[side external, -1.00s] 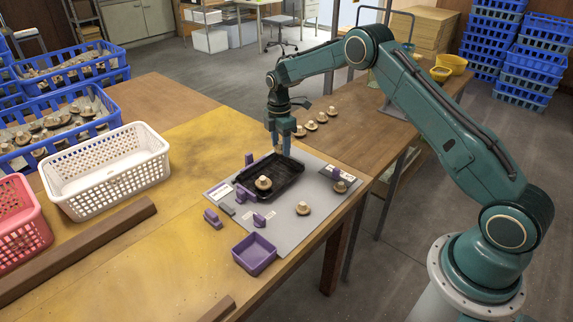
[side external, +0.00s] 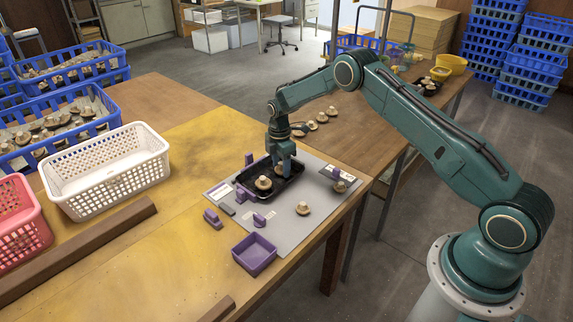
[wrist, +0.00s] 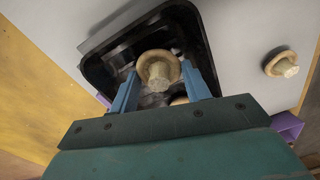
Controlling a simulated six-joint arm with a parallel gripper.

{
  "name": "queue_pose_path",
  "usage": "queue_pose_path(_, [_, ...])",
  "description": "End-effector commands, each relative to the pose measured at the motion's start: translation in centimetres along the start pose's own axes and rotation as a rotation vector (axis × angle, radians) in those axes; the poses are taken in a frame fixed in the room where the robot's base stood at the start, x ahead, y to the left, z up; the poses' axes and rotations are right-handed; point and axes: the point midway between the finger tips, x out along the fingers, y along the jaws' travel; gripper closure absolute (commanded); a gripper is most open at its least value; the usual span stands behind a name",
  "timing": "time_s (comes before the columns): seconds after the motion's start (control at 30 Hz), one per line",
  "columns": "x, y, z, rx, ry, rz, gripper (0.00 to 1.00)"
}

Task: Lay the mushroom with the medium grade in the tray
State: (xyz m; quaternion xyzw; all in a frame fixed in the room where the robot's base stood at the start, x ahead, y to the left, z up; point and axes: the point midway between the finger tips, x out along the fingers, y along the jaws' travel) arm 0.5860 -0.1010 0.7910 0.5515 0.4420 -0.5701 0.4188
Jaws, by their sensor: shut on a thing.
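The black tray (side external: 288,189) lies on the grey mat and also shows in the wrist view (wrist: 108,60). My gripper (side external: 283,170) is low over the tray's far part, its fingers down inside the rim. In the wrist view, the blue fingers (wrist: 159,82) are closed on a pale mushroom (wrist: 158,68), stem toward the camera. The side view mostly hides this mushroom behind the fingers. Another mushroom (side external: 263,183) sits in the near part of the tray, beside my gripper. Whether the held mushroom touches the tray floor cannot be told.
On the mat are a loose mushroom (side external: 303,208), another near its right edge (side external: 340,187), and several purple blocks (side external: 260,220). A purple box (side external: 254,254) stands at the near edge. A white basket (side external: 108,180) is to the left. Several mushrooms (side external: 322,118) line the table behind.

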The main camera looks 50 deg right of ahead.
Motion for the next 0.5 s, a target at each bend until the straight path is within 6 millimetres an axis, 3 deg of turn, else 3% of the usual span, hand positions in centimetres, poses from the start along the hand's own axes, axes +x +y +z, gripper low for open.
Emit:
queue_pose_path(0.47, [0.48, 0.07, 0.0, 0.0, 0.0, 0.002, 0.64])
queue_pose_path(0.5, [0.46, 0.07, 0.0, 0.0, 0.0, 0.002, 0.47])
